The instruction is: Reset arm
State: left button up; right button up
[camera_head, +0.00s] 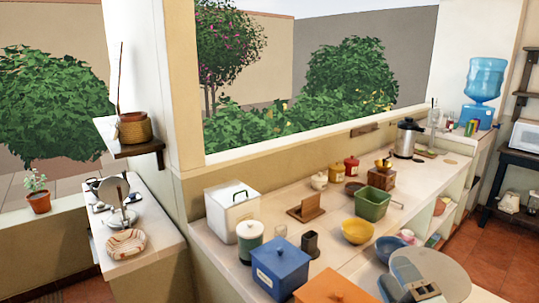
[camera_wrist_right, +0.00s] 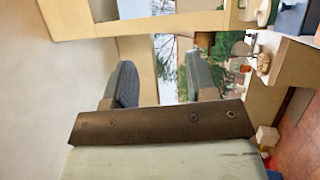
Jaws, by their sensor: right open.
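My right gripper (camera_wrist_right: 162,82) is open in the right wrist view, with its two grey fingers well apart. Nothing is held between them; a window opening shows behind the gap. In the head view, part of my right arm and gripper (camera_head: 407,270) shows at the bottom right, in front of the counter. My left gripper is not in view. The small wall shelf (camera_head: 137,148) at the left holds a woven pot (camera_head: 134,128) with thin sticks standing in it.
The long counter (camera_head: 290,228) holds a white box (camera_head: 224,214), a blue canister (camera_head: 280,270), a green bin (camera_head: 373,204), a yellow bowl (camera_head: 357,231) and a steel pot (camera_head: 406,140). A side counter (camera_head: 150,262) stands at the left. Open floor (camera_head: 490,252) lies at the right.

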jog(key=s+d+f+m+g+h, duration=0.35)
jog(key=f+m, duration=0.25)
jog(key=f, duration=0.2)
jog(key=s+d+f+m+g+h, duration=0.2)
jog(key=s+f+m+g+h, duration=0.1)
jog(key=s+f+m+g, duration=0.25)
jog(key=s+a+f+m+g+y, duration=0.2)
jog(key=s+f+m+g, duration=0.55)
jog(key=s+f, duration=0.5)
jog(key=w+a+f+n+t+y, duration=0.1)
jog(key=w+a+f+t, duration=0.1)
jog(key=f, duration=0.3)
jog(key=w+a+f+t+y+p, duration=0.1)
jog(key=w+a+f+t+y, duration=0.1)
jog(key=a+f+t, duration=0.2)
jog(key=shift+w+f+n+t, duration=0.3)
jog(key=shift+f+n+t, duration=0.1)
jog(key=shift+f, duration=0.45)
